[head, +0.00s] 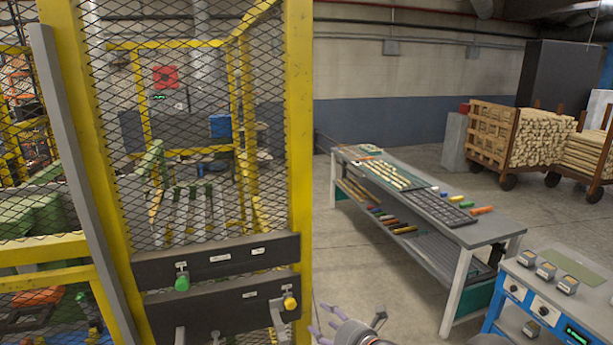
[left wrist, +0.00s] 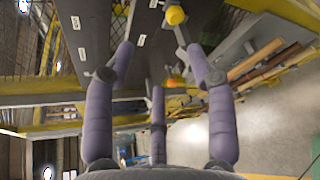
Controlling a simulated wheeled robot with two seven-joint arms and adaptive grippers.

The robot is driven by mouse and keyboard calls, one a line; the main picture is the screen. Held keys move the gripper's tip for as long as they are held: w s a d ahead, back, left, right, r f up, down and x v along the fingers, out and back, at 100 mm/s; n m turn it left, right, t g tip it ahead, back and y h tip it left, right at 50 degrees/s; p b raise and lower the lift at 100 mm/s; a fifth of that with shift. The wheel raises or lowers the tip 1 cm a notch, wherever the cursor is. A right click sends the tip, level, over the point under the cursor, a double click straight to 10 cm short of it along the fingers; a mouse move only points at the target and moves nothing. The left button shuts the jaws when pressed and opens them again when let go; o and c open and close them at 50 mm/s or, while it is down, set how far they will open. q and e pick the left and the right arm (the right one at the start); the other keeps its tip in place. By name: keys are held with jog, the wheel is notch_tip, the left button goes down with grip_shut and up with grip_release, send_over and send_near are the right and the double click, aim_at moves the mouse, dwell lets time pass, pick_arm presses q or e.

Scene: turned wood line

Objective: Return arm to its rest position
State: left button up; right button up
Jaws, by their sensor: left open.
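My left gripper (head: 340,322) shows at the bottom centre of the head view, with purple fingers. It is open and empty, its fingers spread apart in the left wrist view (left wrist: 160,75). It is beside the yellow cage door, right of a yellow knob (head: 290,303) on the lower dark bar. The yellow knob also shows at the top of the left wrist view (left wrist: 175,15), beyond the fingers and not held. A green knob (head: 182,283) hangs from the upper dark bar (head: 215,260). My right gripper is not in view.
The yellow mesh cage (head: 299,150) stands close at left. A long workbench (head: 470,235) with wooden rods and coloured pieces is at right. A blue control box (head: 535,300) stands at the lower right. Carts of wood (head: 540,140) are at the back. Bare floor lies between cage and bench.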

pick_arm(q)
jog(key=s+a+f+n+g+h+b, duration=0.1)
jog(key=a+f+n+g, duration=0.15)
jog(key=f, duration=0.75)
jog(key=s+a+f+n+g+h+b, duration=0.1)
jog(key=s+a+f+n+g+b, duration=0.2)
jog(key=f, duration=0.7)
jog(key=s+a+f+n+g+h+b, duration=0.2)
jog(key=s+f+n, duration=0.5)
jog(key=f+n, duration=0.4)
jog(key=s+a+f+n+g+h+b, duration=0.2)
jog(key=s+a+f+n+h+b, duration=0.2)
jog(key=s+f+n, duration=0.4)
jog(key=s+a+f+n+g+h+b, duration=0.2)
jog(key=s+f+n, duration=0.5)
jog(key=f+n, duration=0.8)
jog(key=shift+s+a+f+n+h+b, duration=0.2)
jog(key=shift+a+n+h+b, duration=0.4)
jog(key=shift+a+h, duration=0.4)
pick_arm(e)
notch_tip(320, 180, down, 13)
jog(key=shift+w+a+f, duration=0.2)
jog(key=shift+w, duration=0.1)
